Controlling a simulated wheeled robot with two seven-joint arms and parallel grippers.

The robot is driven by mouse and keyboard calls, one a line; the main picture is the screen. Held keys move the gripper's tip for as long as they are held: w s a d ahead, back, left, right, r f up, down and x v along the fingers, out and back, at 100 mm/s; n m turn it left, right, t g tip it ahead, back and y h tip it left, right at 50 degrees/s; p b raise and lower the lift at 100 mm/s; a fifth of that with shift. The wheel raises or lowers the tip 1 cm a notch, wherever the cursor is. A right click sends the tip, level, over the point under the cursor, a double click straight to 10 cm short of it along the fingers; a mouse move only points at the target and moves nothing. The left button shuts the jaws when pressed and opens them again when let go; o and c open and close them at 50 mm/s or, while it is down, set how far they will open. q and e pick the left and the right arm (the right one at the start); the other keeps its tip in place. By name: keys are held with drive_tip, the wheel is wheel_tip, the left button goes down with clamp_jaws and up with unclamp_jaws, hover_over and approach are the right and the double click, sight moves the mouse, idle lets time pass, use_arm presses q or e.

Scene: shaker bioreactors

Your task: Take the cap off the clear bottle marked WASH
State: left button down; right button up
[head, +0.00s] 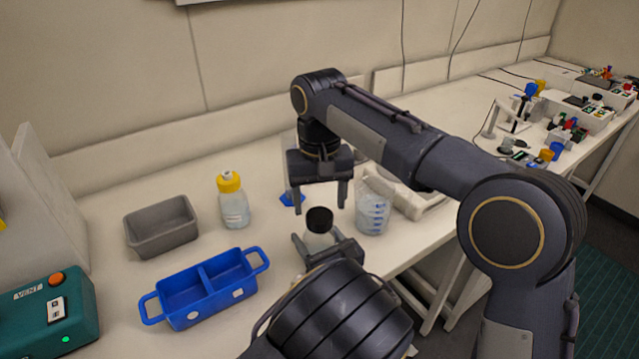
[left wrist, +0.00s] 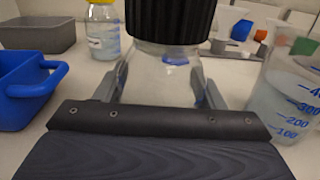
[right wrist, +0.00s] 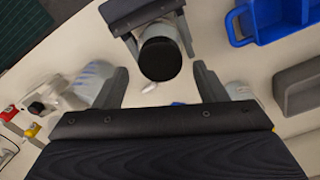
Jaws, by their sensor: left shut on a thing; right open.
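A clear bottle (head: 319,240) with a black cap (head: 319,219) stands near the front of the bench. No WASH marking can be read on it from here. My left gripper (head: 322,250) is shut around the bottle's body; the left wrist view shows its fingers on both sides of the clear bottle (left wrist: 165,80), with the black cap (left wrist: 170,20) above. My right gripper (head: 319,192) is open and points down above the cap. In the right wrist view the cap (right wrist: 160,59) lies beyond the open fingers (right wrist: 160,88), apart from them.
A beaker with blue marks (head: 373,208) stands close right of the bottle. A blue two-part tray (head: 206,311), a grey bin (head: 160,229) and a yellow-capped bottle (head: 233,203) stand to the left. A teal VENT box (head: 45,318) is at the far left.

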sight(320, 215)
drive_tip(key=shift+f, duration=1.8)
drive_tip(key=c, duration=1)
drive_tip(key=n, duration=0.2)
drive_tip(key=shift+n, duration=0.4)
drive_tip(key=shift+r, duration=0.2)
drive_tip(key=shift+r, duration=0.95)
